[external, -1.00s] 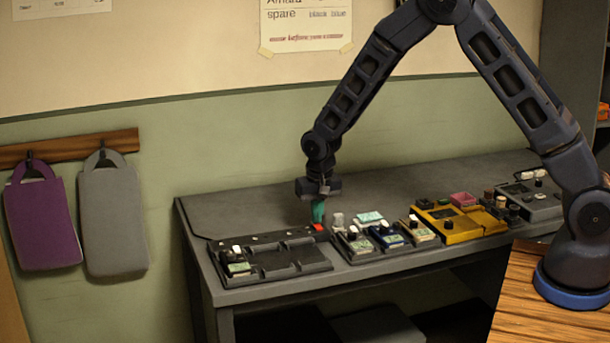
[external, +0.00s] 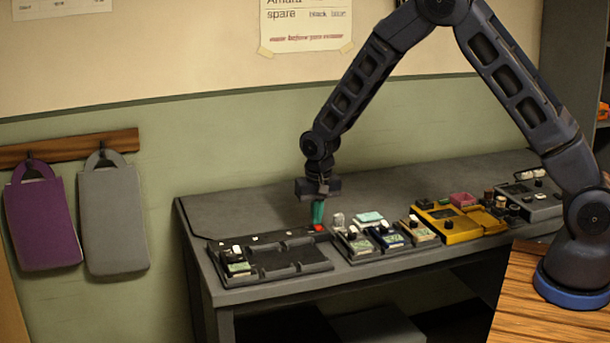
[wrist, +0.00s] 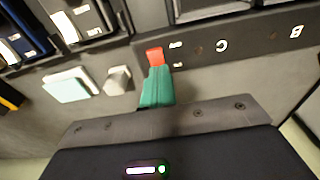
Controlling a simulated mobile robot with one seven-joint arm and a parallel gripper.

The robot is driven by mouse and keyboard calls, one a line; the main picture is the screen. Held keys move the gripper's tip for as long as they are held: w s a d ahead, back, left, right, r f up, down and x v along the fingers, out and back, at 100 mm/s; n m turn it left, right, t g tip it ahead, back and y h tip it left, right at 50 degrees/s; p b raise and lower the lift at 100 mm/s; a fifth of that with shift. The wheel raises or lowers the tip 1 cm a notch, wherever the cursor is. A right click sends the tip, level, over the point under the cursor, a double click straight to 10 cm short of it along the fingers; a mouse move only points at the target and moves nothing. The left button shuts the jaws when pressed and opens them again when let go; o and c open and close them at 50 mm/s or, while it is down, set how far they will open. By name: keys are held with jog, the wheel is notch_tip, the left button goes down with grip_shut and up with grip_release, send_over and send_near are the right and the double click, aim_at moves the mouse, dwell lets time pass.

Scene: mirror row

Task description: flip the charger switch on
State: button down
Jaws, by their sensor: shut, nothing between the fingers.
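The charger (external: 310,269) is a dark tray with bays at the left end of the bench. The red charger switch (external: 319,228) sits at the right end of its back strip. It also shows in the wrist view (wrist: 154,55). My gripper (external: 318,222) is shut, its teal fingers pointing down with their tips at the switch. In the wrist view the closed fingertips (wrist: 156,72) overlap the near edge of the red switch. I cannot tell whether they press on it, or which way the switch is tilted.
A small device with a white knob (external: 236,263) sits in the charger's left bay. Right of the charger stand a second tray with devices (external: 362,250), a mint block (external: 369,217) and a yellow unit (external: 452,226). The bench behind the charger (external: 235,212) is clear.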

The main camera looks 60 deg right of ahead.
aim_at(320, 228)
jog(key=shift+s+a, duration=0.6)
jog(key=shift+r, duration=0.6)
notch_tip(320, 228, up, 13)
jog(key=s+a, duration=0.1)
jog(key=shift+s+a+f, duration=0.15)
jog(key=shift+w+d, duration=0.5)
jog(key=shift+d, duration=0.05)
